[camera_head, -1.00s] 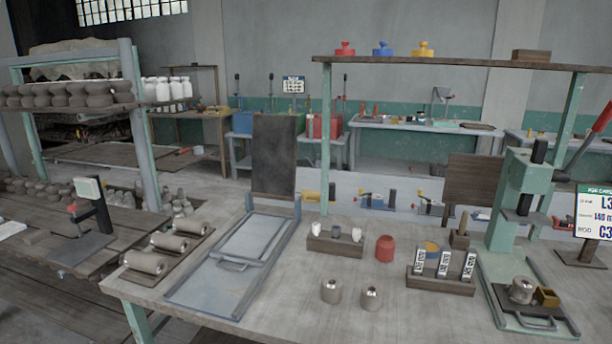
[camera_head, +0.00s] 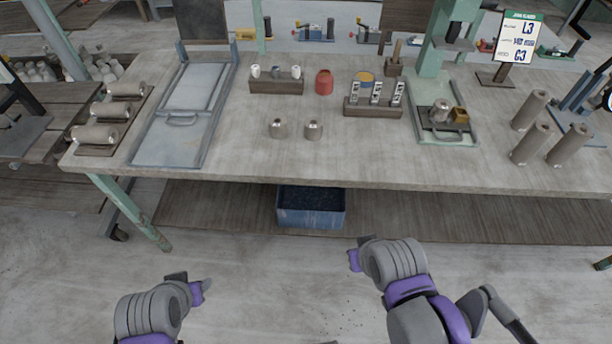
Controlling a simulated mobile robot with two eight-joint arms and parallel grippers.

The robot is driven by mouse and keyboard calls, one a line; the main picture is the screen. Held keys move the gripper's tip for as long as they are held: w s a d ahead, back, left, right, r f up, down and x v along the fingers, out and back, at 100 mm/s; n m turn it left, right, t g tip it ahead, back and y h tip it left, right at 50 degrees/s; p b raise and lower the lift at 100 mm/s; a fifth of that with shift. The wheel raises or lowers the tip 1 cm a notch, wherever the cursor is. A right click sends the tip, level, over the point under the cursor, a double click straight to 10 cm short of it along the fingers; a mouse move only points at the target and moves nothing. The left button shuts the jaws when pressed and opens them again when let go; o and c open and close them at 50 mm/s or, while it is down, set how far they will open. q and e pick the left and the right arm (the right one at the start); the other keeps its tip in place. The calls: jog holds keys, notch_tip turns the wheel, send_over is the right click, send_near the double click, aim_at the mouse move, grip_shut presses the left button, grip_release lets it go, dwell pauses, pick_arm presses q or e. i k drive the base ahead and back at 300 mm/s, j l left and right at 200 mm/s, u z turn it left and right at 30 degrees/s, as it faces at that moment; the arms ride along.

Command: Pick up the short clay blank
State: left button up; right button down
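Three brown-grey clay cylinders stand upright at the table's right end: one at the back (camera_head: 530,110), one front left (camera_head: 530,145) and one front right (camera_head: 568,146). Three more clay cylinders lie on a dark rack at the left end: a far one (camera_head: 125,89), a middle one (camera_head: 111,109) and a near one (camera_head: 95,135). I cannot tell which is the short blank. My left gripper (camera_head: 204,288) and my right gripper (camera_head: 353,256) are in front of the table's near edge, away from all the cylinders. Their finger openings are not clear.
The wooden table (camera_head: 370,160) holds a grey metal frame (camera_head: 165,150), two small metal-topped pieces (camera_head: 312,130), a red pot (camera_head: 324,82), a block with labelled tags (camera_head: 373,108) and a green press (camera_head: 440,60). A blue bin (camera_head: 311,215) sits on the lower shelf. The table's front middle is clear.

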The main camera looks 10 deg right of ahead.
aim_at(440, 110)
jog(key=z, duration=1.45)
